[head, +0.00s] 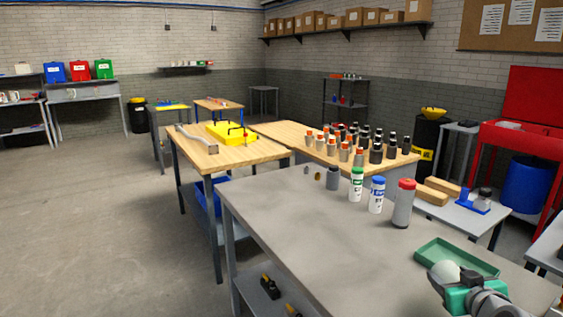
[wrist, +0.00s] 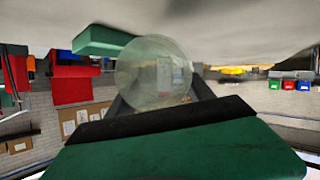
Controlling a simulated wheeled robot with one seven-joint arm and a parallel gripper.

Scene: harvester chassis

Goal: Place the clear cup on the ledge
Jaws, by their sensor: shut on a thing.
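The clear cup (head: 445,272) shows as a pale, rounded, see-through shape at the tip of my gripper (head: 458,286), at the lower right of the head view. In the wrist view, the cup (wrist: 152,70) is round and sits between the two dark fingers of my gripper (wrist: 160,92), which are shut on it. A small dark ledge (head: 187,69) is fixed to the far back wall, with several small items on it. My gripper is far from it, over the near grey table.
The near grey table (head: 300,218) holds a green tray (head: 432,246) just behind the cup, and several bottles, including a red-capped one (head: 404,203). Wooden workbenches (head: 215,157) stand beyond. A long shelf (head: 350,30) carries boxes. The floor at left (head: 90,220) is clear.

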